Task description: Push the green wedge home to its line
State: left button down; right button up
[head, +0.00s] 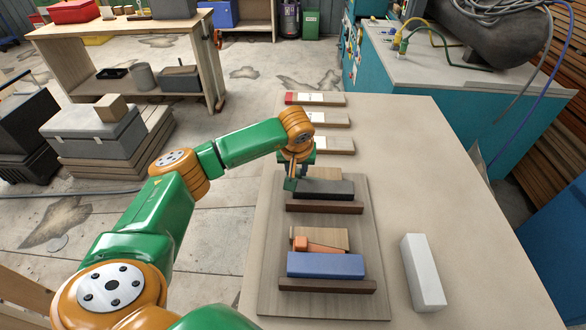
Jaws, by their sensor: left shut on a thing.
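The green wedge (289,184) appears as a small dark green piece at the left end of the far fixture, by a dark grey block (324,189). A pale wooden block (325,173) lies just behind. My left gripper (294,175) reaches down over the wedge from above and is shut on it, as far as I can tell. The gripper hides most of the wedge and how deep it sits between the blocks. Its line is too small or hidden to make out. My right gripper is not in view.
A brown strip (324,207) fronts the grey block on the wooden board (272,222). Nearer, an orange wedge (301,244) lies behind a blue block (325,265). A white block (423,272) stands to the right.

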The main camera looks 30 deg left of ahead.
pick_arm(q)
jog(key=shift+w+d, duration=0.2)
jog(key=shift+d, duration=0.3)
jog(key=shift+w+d, duration=0.2)
jog(key=shift+d, duration=0.25)
jog(key=c, duration=0.9)
grip_release()
jog(key=o, duration=0.3)
jog(key=shift+w+d, duration=0.1)
jog(key=shift+d, duration=0.1)
jog(key=b+v, duration=0.2)
jog(key=v, duration=0.5)
